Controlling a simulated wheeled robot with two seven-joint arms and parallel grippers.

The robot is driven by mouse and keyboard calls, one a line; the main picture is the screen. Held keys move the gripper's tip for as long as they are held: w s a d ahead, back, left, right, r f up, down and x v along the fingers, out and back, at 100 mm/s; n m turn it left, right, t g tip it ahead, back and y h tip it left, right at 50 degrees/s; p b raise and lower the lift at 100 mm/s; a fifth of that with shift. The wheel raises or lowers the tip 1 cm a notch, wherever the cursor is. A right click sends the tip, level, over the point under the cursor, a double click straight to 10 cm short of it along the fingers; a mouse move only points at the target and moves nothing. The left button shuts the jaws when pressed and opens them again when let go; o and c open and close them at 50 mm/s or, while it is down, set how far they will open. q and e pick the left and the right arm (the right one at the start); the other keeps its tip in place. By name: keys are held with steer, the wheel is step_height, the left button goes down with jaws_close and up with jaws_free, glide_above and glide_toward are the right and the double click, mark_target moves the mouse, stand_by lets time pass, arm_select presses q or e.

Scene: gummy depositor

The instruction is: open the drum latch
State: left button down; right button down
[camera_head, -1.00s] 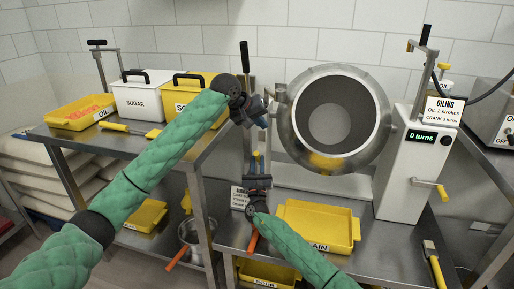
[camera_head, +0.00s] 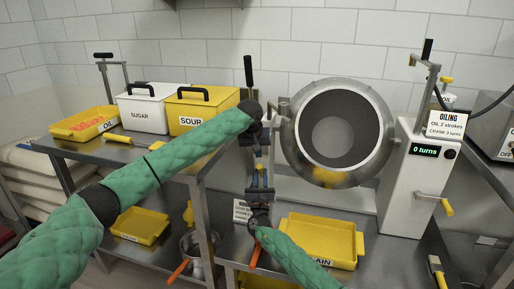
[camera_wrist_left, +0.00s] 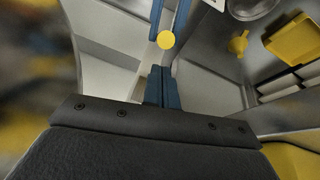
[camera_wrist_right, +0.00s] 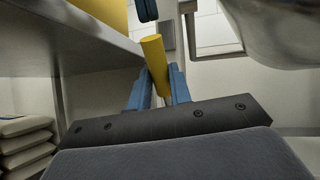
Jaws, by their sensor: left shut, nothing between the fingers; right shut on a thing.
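The steel drum (camera_head: 305,147) is on the right in the head view, its open mouth facing me. A yellow cylindrical handle (camera_wrist_right: 155,62) is between the fingers of my right gripper (camera_wrist_right: 157,88), which is shut on it just left of the drum. In the head view my right gripper (camera_head: 261,184) points up. My left gripper (camera_head: 260,153) points down just above it, shut and empty. In the left wrist view the shut left fingers (camera_wrist_left: 163,78) are close to the handle's round yellow end (camera_wrist_left: 166,40). How the handle joins the drum is hidden.
A black-gripped lever (camera_head: 248,72) stands behind my left gripper. A white crank box (camera_head: 405,190) reading "0 turns" stands right of the drum. A yellow tray (camera_head: 320,252) lies below the drum. Sugar (camera_head: 143,117) and sour (camera_head: 196,112) bins stand on the left shelf.

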arm_select(q)
steer(key=shift+x, duration=2.55)
steer(key=shift+s+f+t, duration=0.3)
steer(key=shift+s+f, duration=0.1)
steer(key=shift+s, duration=0.15)
arm_select(e)
steer(key=shift+d, duration=0.1)
arm_select(q)
steer(key=shift+s+f, duration=0.1)
steer(key=shift+s, duration=0.05)
arm_select(e)
steer(key=shift+w+r, duration=0.1)
arm_select(q)
steer(key=shift+a, duration=0.1)
arm_select(e)
steer(key=c, duration=1.3)
jaws_free()
